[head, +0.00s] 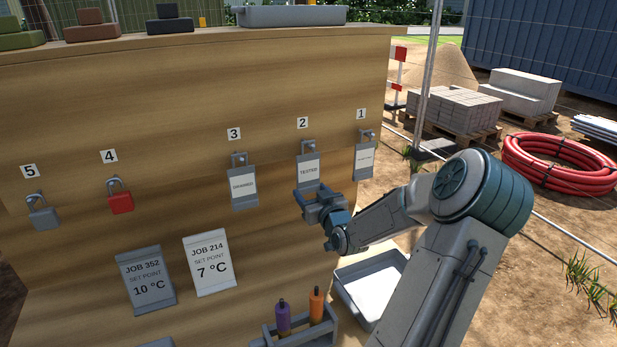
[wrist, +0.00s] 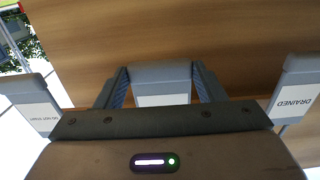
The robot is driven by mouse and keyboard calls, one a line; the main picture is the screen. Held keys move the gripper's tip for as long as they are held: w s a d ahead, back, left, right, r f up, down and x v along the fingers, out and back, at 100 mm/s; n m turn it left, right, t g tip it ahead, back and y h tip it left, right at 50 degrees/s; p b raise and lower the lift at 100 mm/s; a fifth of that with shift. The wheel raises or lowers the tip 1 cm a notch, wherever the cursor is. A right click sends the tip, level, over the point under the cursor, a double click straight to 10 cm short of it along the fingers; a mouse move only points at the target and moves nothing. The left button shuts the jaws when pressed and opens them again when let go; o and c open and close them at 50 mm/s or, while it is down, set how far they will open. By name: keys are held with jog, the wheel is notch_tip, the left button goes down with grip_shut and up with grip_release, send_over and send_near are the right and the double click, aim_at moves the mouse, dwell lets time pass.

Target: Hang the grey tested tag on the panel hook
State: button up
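The grey tested tag (head: 308,168) has a white label reading TESTED. It is upright at hook 2 (head: 308,145) on the wooden board. My gripper (head: 317,190) is at its lower end. In the wrist view the grey tag (wrist: 162,72) sits between my two fingers (wrist: 162,85), one along each side. The fingers are apart by about the tag's width; I cannot tell whether they press on it. The gripper body hides most of its label there.
A DRAINED tag (head: 243,187) hangs at hook 3 and another grey tag (head: 364,160) at hook 1, both close beside. Padlocks (head: 120,200) hang at hooks 4 and 5. Job cards (head: 210,262), a grey tray (head: 372,285) and a bottle caddy (head: 300,330) are lower down.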

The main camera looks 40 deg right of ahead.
grip_shut()
jog(key=shift+r+p, duration=0.55)
jog(key=shift+r, duration=0.3)
jog(key=v, duration=0.6)
jog(key=shift+p, duration=0.45)
jog(key=shift+f, duration=0.1)
jog(key=shift+c, duration=0.5)
grip_release()
grip_shut()
jog(key=shift+s, duration=0.15)
